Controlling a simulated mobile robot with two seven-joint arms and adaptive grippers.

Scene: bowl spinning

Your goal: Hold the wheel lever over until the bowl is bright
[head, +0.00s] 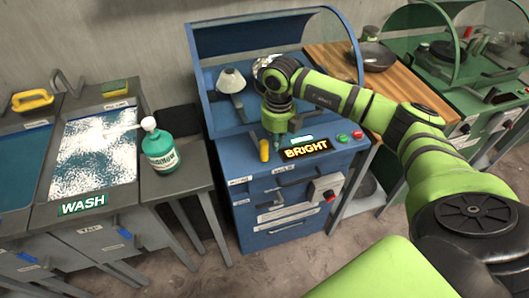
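The blue polishing cabinet (262,190) stands in the middle of the head view under a curved clear hood. A yellow lever (264,150) stands upright on the front ledge, left of the sign. My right gripper (277,143) points down just right of the lever, with a small gap seeming to show between them. Its fingers are too small to tell open from shut. A round metallic shape (264,63) shows partly behind my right wrist inside the hood; I cannot tell if it is the bowl. My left gripper is out of view.
A white cone lamp (231,80) is inside the hood. Green and red buttons (350,136) sit right of the sign. A teal bottle (159,147) stands by the wash basin (92,150). A dark bowl (375,57) rests on the wooden counter (328,58).

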